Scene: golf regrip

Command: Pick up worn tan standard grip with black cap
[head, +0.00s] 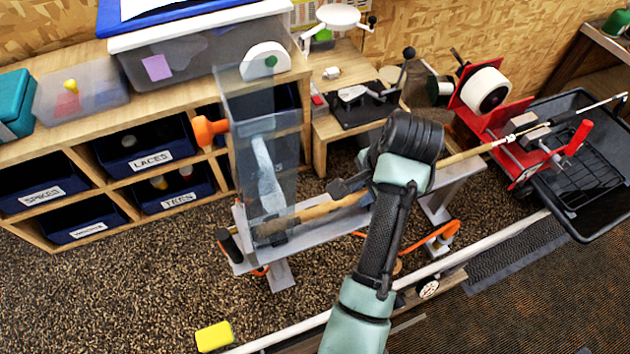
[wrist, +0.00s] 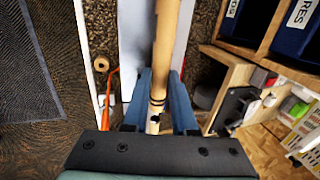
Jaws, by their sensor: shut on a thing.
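The worn tan grip (head: 325,207) is long and slim and slants above a narrow grey bench in the head view. Its left end is partly behind a clear upright bin. A tan length also shows right of my wrist, running on to a metal shaft. My gripper (head: 352,188) is shut on the grip, mostly hidden by my arm. In the wrist view, the blue fingers of my gripper (wrist: 160,78) flank the tan grip (wrist: 165,45), which has dark bands near the palm. I cannot make out the black cap or whether the grip touches the bench.
The grey bench (head: 300,235) has orange-handled clamps below. A clear bin (head: 240,170) stands close left. A red machine (head: 510,150) and black basket (head: 590,190) are at right. Shelves with labelled bins (head: 130,155) line the back left. A yellow block (head: 214,336) lies on the floor.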

